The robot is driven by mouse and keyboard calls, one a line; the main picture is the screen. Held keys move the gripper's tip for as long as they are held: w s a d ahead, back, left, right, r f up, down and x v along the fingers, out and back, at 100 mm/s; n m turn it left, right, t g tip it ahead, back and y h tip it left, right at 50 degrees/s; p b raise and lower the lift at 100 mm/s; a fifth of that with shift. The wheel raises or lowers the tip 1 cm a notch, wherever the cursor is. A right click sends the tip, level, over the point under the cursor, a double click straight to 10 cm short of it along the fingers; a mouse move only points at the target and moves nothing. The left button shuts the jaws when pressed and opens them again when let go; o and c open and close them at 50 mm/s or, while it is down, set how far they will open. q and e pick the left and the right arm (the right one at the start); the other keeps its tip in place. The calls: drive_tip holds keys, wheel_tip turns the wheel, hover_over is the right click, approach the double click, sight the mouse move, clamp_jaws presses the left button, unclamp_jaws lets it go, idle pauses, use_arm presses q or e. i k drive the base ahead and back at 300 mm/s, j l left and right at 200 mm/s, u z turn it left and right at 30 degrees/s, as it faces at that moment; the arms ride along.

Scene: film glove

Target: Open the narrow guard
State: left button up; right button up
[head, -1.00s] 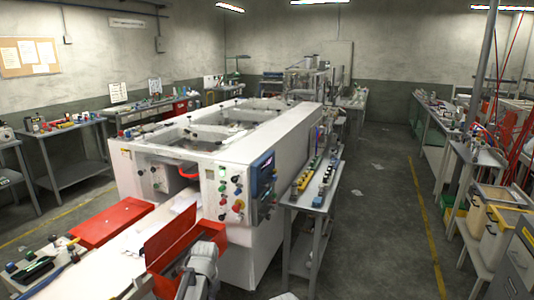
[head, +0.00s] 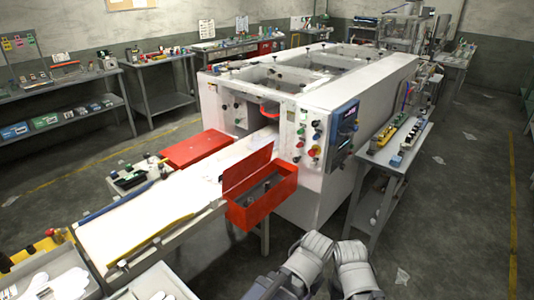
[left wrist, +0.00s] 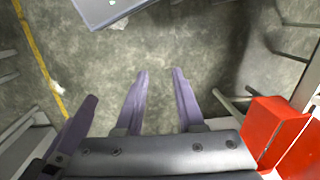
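Two red guards are on the white machine's infeed side. The narrower one is a red box (head: 262,208) at the right edge of the infeed table, with a red panel (head: 248,169) standing up along its far side and small dark parts inside. The wider red cover (head: 195,150) lies flat to the left. A red box side also shows at the right of the left wrist view (left wrist: 275,135). My left gripper (left wrist: 158,95) is open and empty over the floor, apart from the red box. A similar purple finger at that view's left may be my right gripper's; its opening is unclear.
The white machine (head: 330,110) has a control panel (head: 342,130) on its right. A narrow grey side table (head: 400,150) with small parts stands to the right of it. Grey trays with white gloves (head: 60,285) are at lower left.

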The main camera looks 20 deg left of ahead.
sight(234, 175)
drive_tip(key=i+l, duration=0.2)
drive_tip(key=i, duration=0.25)
drive_tip(key=i+l, duration=0.2)
drive_tip(key=i, duration=0.25)
